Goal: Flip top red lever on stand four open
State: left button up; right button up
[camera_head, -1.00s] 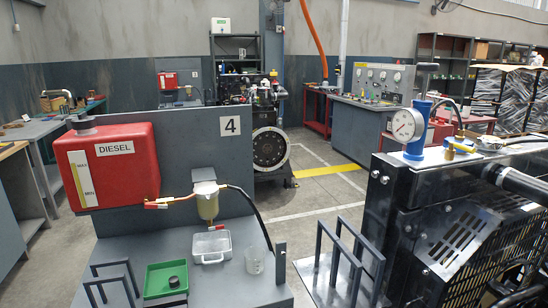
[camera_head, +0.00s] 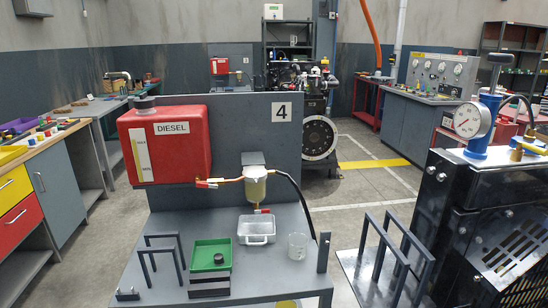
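Stand four shows its number plate (camera_head: 281,112) on a grey upright panel (camera_head: 262,145). A red diesel tank (camera_head: 165,155) is mounted on the panel's left. The top red lever (camera_head: 208,184) sits on the copper fuel line left of the filter. It looks roughly in line with the pipe, but it is too small to tell its setting surely. The fuel filter (camera_head: 255,185) has an amber bowl. A second, lower red lever (camera_head: 262,211) is under the bowl. Neither of my grippers is in view.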

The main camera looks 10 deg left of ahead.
aim_at(199, 184)
jog(key=j+z, duration=0.15)
jog(key=z, duration=0.25)
jog(key=j+z, duration=0.1)
jog(key=z, duration=0.3)
jog(key=j+z, duration=0.2)
jog(key=j, duration=0.2)
jog(key=k+j+z, duration=0.15)
jog(key=j, duration=0.25)
jog(key=j+z, duration=0.2)
jog(key=j, duration=0.25)
jog(key=k+j+z, duration=0.2)
jog(key=j, duration=0.15)
jog(key=k+j+z, duration=0.15)
jog(key=j, duration=0.2)
